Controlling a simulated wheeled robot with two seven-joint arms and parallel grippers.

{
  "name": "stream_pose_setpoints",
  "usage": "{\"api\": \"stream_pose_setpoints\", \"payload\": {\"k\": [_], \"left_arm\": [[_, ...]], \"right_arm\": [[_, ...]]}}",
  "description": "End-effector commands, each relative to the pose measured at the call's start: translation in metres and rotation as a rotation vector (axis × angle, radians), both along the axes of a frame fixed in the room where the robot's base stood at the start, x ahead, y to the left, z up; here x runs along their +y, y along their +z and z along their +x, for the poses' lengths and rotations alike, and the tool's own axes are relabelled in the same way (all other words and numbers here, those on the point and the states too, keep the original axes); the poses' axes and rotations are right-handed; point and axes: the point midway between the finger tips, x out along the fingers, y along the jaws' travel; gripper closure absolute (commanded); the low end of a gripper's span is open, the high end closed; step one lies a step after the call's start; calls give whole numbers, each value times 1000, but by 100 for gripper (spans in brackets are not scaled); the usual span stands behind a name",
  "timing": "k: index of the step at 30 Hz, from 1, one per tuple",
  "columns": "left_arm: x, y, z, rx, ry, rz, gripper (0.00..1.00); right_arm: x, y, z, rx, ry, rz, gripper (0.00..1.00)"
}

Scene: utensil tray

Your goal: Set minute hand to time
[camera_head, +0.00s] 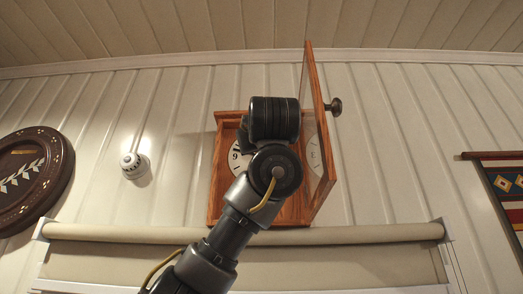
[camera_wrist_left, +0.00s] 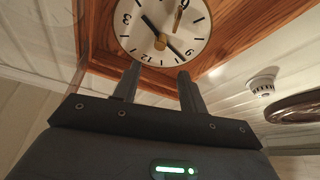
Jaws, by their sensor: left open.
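A wooden wall clock (camera_head: 290,212) hangs with its glazed door (camera_head: 312,110) swung open to the right. In the left wrist view its white dial (camera_wrist_left: 200,22) appears upside down, with 12 at the bottom and 3 at the left. A thin black hand (camera_wrist_left: 150,26) crosses the dial diagonally, and a gold hand (camera_wrist_left: 178,18) lies near the top. A gold hub (camera_wrist_left: 160,42) is at the middle. My left gripper (camera_wrist_left: 159,70) is open and empty; its fingertips overlap the dial's 12 side in the picture, contact unclear. In the head view my arm hides it and much of the dial.
The door has a dark knob (camera_head: 335,106). A white round fixture (camera_head: 131,163) is on the wall at left, near a dark round plaque (camera_head: 30,180). A roller blind (camera_head: 330,234) spans below the clock, and a patterned hanging (camera_head: 508,185) is at right.

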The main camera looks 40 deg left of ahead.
Motion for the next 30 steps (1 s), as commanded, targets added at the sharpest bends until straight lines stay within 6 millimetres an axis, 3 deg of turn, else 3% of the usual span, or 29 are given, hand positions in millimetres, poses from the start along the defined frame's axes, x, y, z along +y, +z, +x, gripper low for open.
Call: {"api": "stream_pose_setpoints", "payload": {"k": [5,13,28,30], "left_arm": [[23,19,22,4,3,-2,58],[53,34,52,3,3,-1,58],[66,36,64,1,4,1,58],[66,36,64,1,4,1,64]], "right_arm": [[0,30,-1,1,0,0,64],[1,63,22,-32,1,3,64],[1,71,11,-17,1,2,64],[1,71,11,-17,1,2,64]]}}
